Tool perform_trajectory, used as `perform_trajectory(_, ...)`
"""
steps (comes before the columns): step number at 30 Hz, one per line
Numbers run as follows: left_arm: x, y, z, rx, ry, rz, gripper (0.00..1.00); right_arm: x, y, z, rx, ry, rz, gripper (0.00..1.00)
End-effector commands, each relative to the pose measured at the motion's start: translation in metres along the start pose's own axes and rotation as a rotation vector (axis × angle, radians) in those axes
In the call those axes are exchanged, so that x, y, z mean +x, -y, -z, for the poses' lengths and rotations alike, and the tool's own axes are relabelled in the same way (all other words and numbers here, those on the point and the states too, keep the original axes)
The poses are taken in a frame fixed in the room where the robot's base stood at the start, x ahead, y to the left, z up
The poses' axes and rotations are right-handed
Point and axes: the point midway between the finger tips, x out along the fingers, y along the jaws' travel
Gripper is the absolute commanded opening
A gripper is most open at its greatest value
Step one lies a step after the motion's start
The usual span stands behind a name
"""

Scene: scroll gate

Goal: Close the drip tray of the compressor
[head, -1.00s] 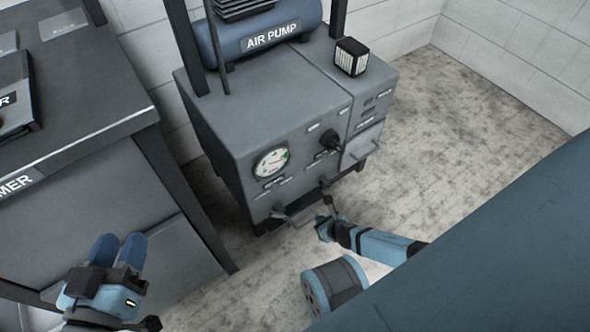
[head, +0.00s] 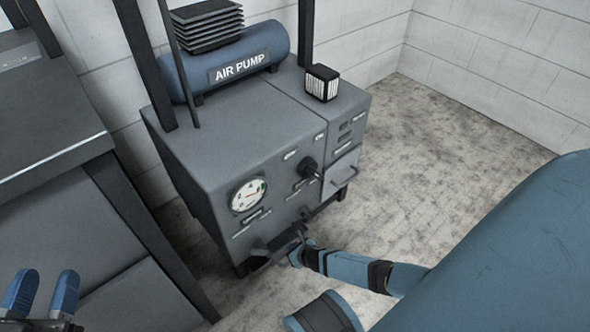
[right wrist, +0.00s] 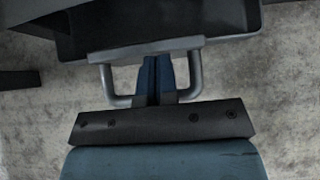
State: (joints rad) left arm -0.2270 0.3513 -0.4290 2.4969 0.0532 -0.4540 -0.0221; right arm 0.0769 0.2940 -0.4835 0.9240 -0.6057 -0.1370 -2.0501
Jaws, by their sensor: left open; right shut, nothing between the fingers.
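The compressor (head: 250,160) is a grey cabinet with a blue air pump tank on top. Its drip tray (head: 262,250) is low on the front and sticks out, with a dark hollow inside. In the right wrist view the tray (right wrist: 145,47) shows its front edge and a grey U-shaped handle (right wrist: 108,85). My right gripper (head: 298,246) is at the tray front. Its shut blue fingers (right wrist: 155,72) lie between the handle's two legs, with nothing gripped; whether they touch the tray is unclear. My left gripper (head: 42,290) is open and empty at the lower left.
A gauge (head: 248,195) and a black knob (head: 308,167) are on the cabinet front, above the tray. A dark workbench (head: 60,130) stands on the left. Bare concrete floor (head: 440,140) lies to the right, by the white block wall (head: 490,60).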

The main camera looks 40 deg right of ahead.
Motion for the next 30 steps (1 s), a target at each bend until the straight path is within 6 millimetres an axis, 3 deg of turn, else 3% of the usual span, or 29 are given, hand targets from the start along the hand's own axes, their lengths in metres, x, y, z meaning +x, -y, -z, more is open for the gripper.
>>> perform_trajectory(7,-0.001,-0.001,-0.001,-0.006,0.006,0.0,0.43,0.002,0.0,-0.003,0.0,0.001,0.0,0.0)
perform_trajectory(15,0.0,-0.002,-0.002,-0.016,0.008,0.004,0.43,0.021,0.0,-0.021,-0.001,0.001,0.0,0.0)
perform_trajectory(30,0.002,-0.001,0.006,-0.04,0.022,-0.001,0.43,0.011,0.005,-0.027,0.0,0.0,0.0,0.0)
